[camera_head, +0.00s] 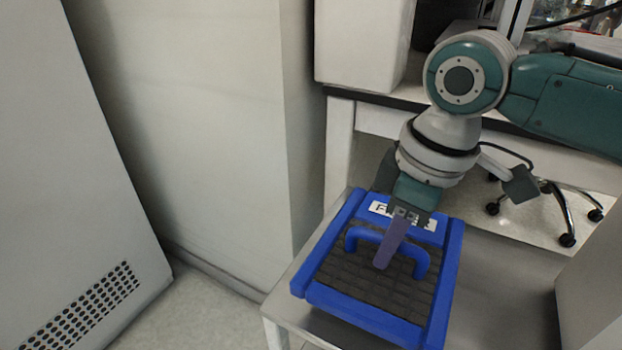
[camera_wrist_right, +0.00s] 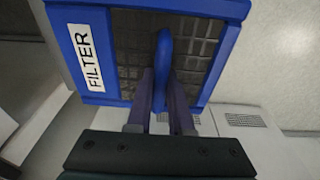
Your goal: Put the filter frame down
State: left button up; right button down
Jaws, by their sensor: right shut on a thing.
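The filter frame (camera_head: 375,285) is a blue square frame with a dark mesh, a blue arched handle and a white "FILTER" label. My right gripper (camera_head: 391,258) is shut on the handle from above and partly covers the label. In the right wrist view, the handle of the filter frame (camera_wrist_right: 123,45) runs between the two fingertips of the right gripper (camera_wrist_right: 163,82). In the head view the frame appears over a grey metal table (camera_head: 503,290). I cannot tell whether it touches the tabletop. My left gripper is not in view.
A tall pale cabinet wall (camera_head: 200,120) stands close on the left, with a vented panel (camera_head: 85,305) in front of it. A white bench (camera_head: 340,145) and a chair base (camera_head: 565,215) are behind. Bare tabletop shows right of the frame.

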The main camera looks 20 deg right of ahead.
aim_at(382, 272)
notch_tip(382, 272, down, 6)
jog(key=shift+r+b, duration=0.1)
jog(key=shift+b, duration=0.9)
jog(key=shift+r, duration=0.1)
jog(key=c, duration=0.8)
grip_release()
